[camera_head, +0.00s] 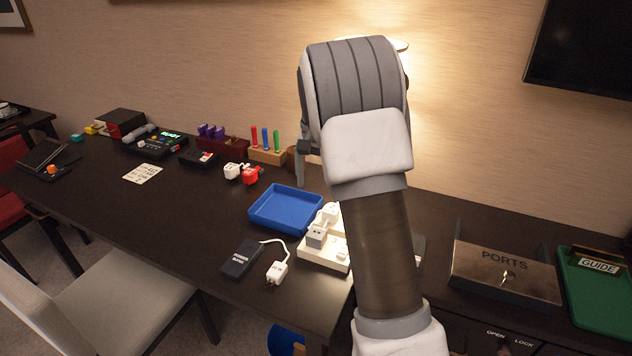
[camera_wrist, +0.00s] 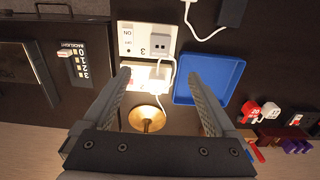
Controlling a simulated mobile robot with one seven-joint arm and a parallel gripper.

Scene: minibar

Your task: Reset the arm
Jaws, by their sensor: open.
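My gripper shows in the wrist view (camera_wrist: 158,76) with its two fingers spread apart and nothing between the tips. In the head view my arm rises in front of the desk, and one finger (camera_head: 300,168) hangs down at its left; the rest of the gripper is hidden behind the arm. Below the gripper, a white power strip (camera_head: 312,252) with a grey plug (camera_head: 316,236) and white plugs lies on the dark desk. The strip also shows between and beyond the fingertips in the wrist view (camera_wrist: 130,42). The gripper appears apart from it.
A blue tray (camera_head: 262,212) lies left of the strip. A power bank (camera_head: 242,258) and white charger (camera_head: 277,272) lie in front. A brass lamp base (camera_wrist: 147,118) stands between the fingers' view. A PORTS box (camera_head: 505,280) and green GUIDE tray (camera_head: 595,300) are at right.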

